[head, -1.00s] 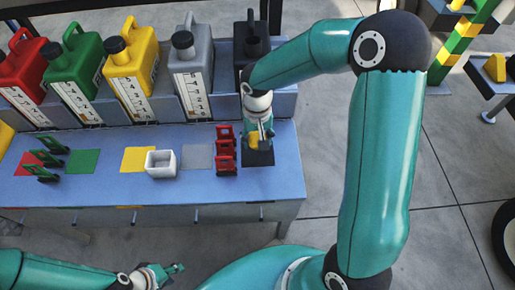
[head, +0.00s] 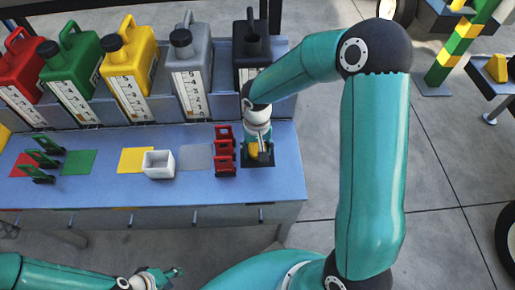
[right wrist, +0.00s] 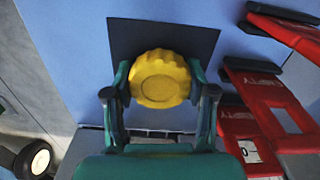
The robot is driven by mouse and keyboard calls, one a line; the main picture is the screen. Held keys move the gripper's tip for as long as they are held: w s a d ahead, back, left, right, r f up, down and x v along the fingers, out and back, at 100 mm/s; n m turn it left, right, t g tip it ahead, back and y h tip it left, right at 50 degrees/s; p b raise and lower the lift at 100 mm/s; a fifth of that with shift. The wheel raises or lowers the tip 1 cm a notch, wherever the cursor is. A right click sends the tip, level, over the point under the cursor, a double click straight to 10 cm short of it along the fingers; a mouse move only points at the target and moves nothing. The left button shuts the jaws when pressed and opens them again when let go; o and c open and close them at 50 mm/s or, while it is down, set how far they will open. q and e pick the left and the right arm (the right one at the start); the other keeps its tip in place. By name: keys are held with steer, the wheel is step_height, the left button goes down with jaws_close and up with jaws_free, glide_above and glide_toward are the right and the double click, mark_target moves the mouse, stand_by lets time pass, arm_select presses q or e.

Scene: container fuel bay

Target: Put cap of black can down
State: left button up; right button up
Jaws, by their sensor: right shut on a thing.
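My right gripper (head: 258,152) is shut on a yellow, ridged round cap (right wrist: 160,79). In the right wrist view its two fingers (right wrist: 160,92) press on the cap's sides. The cap is over the black square (right wrist: 205,42) on the blue bench; I cannot tell whether it touches the square. The black can (head: 251,70) stands behind at the back right of the bench, with no cap seen on its neck. My left gripper (head: 172,277) is open and empty at the bottom of the head view, away from the bench.
Red stands (head: 225,150) are close to the left of the black square. A white open box (head: 159,163) sits further left, near yellow, green and red squares. Green stands (head: 41,158) are at the far left. Grey, yellow, green and red cans line the back.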

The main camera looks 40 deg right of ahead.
steer(key=shift+s+f, duration=0.1)
steer(key=shift+f, duration=0.2)
steer(key=shift+a, duration=0.1)
steer(key=o, duration=1)
steer(key=shift+o, duration=1.4)
steer(key=shift+f, duration=0.15)
